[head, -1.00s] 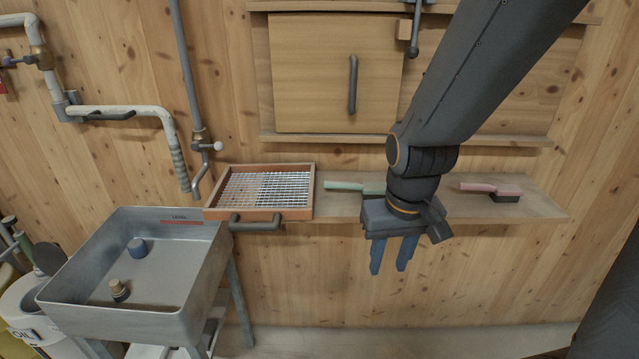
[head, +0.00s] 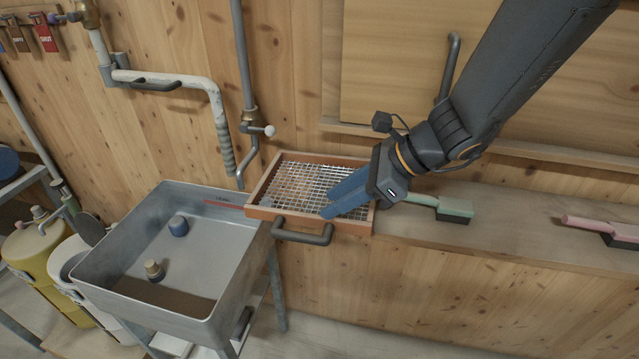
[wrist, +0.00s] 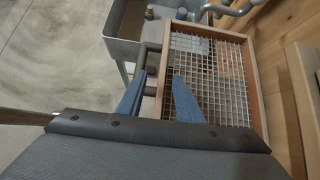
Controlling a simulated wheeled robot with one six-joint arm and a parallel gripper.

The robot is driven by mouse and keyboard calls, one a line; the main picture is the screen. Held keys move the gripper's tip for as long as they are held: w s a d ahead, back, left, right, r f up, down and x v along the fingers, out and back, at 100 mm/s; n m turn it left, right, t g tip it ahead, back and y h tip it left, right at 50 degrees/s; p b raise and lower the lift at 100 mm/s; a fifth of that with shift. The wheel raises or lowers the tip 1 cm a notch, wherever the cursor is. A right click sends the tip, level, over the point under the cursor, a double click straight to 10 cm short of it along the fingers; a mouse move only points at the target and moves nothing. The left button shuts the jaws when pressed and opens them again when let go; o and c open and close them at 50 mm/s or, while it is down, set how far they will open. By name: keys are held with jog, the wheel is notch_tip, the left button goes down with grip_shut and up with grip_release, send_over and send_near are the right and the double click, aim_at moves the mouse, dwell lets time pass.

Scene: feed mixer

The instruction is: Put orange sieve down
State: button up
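The orange sieve (head: 259,212) has an orange-brown frame, wire mesh and a dark handle (head: 303,236) on its front side. It lies flat at the left end of the wall shelf, beside the sink. My gripper (head: 328,208) points down-left over the right part of the sieve. The handle and the near frame side (wrist: 163,85) appear in and beyond the gap. I cannot tell whether a finger touches the sieve.
A metal sink (head: 205,305) with two small knobbed items stands left of the sieve. A tap pipe (head: 241,95) comes down the wall behind. A green brush (head: 452,208) and a pink brush (head: 600,228) lie on the shelf (head: 520,235) to the right.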

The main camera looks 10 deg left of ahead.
aim_at(307, 215)
jog(key=shift+w+a+f, duration=0.15)
jog(key=shift+a, duration=0.2)
jog(key=shift+x, duration=1.15)
jog(key=shift+p+x, duration=0.65)
jog(key=shift+x, duration=1.8)
jog(key=shift+w+d, duration=0.1)
jog(key=shift+w, duration=0.05)
grip_shut()
